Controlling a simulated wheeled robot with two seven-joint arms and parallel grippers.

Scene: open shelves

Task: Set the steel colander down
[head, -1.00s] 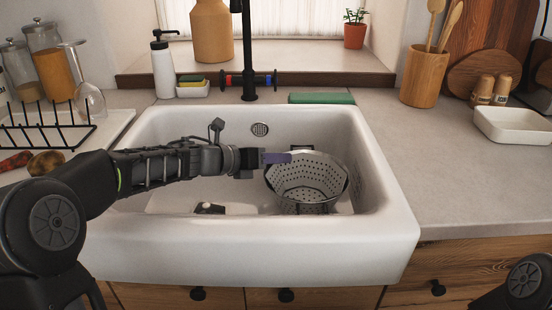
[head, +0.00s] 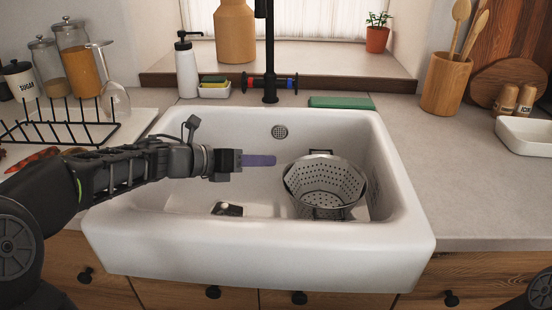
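The steel colander (head: 325,187) is in the right part of the white sink basin (head: 258,248), open side up, and looks to rest on the basin floor. It has perforated walls and dark handles at its rim. My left gripper (head: 262,160), with purple fingers, is over the basin just left of the colander's rim, with a small gap between them. I see nothing held in it. The fingers show as one strip from the side, so their spread is hidden. My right gripper is out of view; only a part of that arm shows at the bottom right corner.
A black faucet (head: 270,60) stands behind the sink. A small dark item (head: 227,209) lies on the basin floor. A dish rack (head: 60,125) with a glass is at left. A green sponge-like block (head: 341,102) lies behind the basin. The right counter (head: 455,190) is mostly clear.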

